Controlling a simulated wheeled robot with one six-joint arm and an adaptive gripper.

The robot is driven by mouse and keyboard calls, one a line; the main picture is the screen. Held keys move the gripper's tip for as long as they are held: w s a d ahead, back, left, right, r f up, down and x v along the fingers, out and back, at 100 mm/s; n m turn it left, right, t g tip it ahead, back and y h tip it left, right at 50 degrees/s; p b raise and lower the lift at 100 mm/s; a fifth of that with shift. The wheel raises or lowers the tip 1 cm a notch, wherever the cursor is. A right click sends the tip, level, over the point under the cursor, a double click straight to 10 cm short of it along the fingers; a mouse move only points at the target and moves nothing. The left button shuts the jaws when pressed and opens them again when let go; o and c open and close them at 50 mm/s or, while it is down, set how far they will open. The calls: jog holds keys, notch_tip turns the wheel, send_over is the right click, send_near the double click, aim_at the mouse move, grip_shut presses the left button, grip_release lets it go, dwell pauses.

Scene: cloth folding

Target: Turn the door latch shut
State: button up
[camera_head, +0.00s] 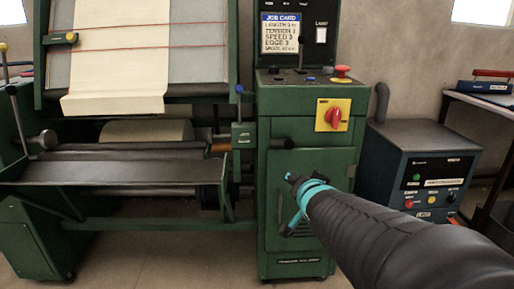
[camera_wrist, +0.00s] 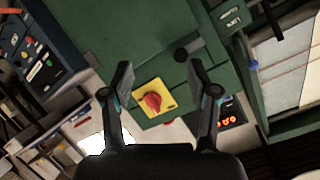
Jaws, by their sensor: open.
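The green machine cabinet (camera_head: 268,215) has a door panel (camera_head: 310,160) on its front, partly hidden by my arm. A dark knob or handle (camera_head: 282,143) sticks out at the door's upper left. It also shows in the wrist view (camera_wrist: 181,55); I cannot tell whether it is the latch. A small dark fitting (camera_head: 350,172) sits near the door's right edge. My gripper (camera_head: 287,205) is in front of the door's left part.
A red rotary switch (camera_head: 333,115) on a yellow plate is above the door, and shows between my fingers (camera_wrist: 152,102). A red mushroom button (camera_head: 341,71) sits on top. A blue-grey control box (camera_head: 415,165) stands at the right. The cloth machine's rollers (camera_head: 130,150) are at the left.

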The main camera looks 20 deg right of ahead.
aim_at(290, 146)
jog(key=w+d+m+t, duration=0.1)
jog(key=w+d, duration=0.1)
jog(key=w, duration=0.4)
jog(key=w+d+r+m+t+y, duration=0.1)
jog(key=w+t, duration=0.1)
jog(key=w, duration=0.4)
jog(key=w+d+m+t+y, duration=0.1)
jog(key=w+d, duration=0.1)
jog(key=w, duration=0.5)
jog(key=shift+d+r+m+t+b, duration=0.15)
jog(key=shift+d+m+t+b, duration=0.15)
jog(key=shift+m+t, duration=0.1)
